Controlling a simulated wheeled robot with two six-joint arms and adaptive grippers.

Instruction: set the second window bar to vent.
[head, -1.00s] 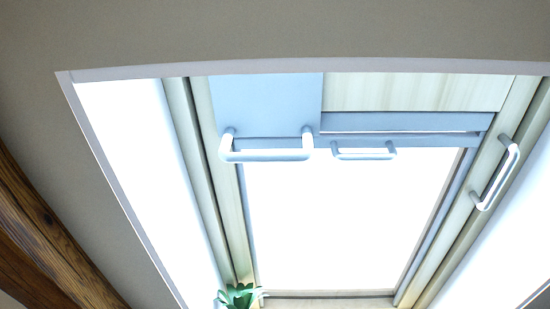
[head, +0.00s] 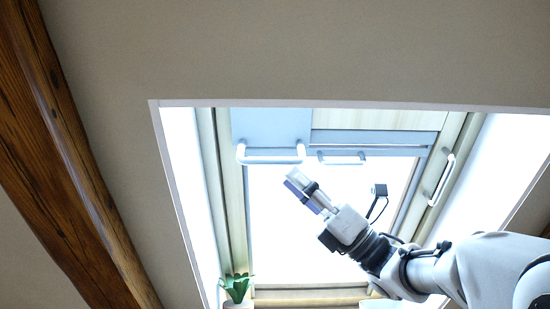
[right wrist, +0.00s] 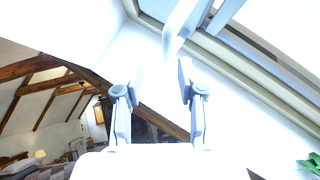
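Three pale bar handles show at the roof window in the head view. The left bar (head: 270,159) hangs on a blue-grey panel, the middle bar (head: 341,160) is on the sash's upper rail, and the right bar (head: 441,181) is on the side frame. I cannot tell for sure which one counts as second. My right gripper (head: 297,184) is below the left and middle bars, apparently apart from both. In the right wrist view, its fingers (right wrist: 156,78) are spread with nothing between them. A pale bar-like piece (right wrist: 181,28) shows beyond the fingertips there. My left gripper is out of view.
The window frame (head: 232,210) and bright side walls surround the opening. A potted plant (head: 236,286) stands at its lower left. A wooden beam (head: 75,150) runs along the left. The bright pane (head: 275,235) lies behind my right arm.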

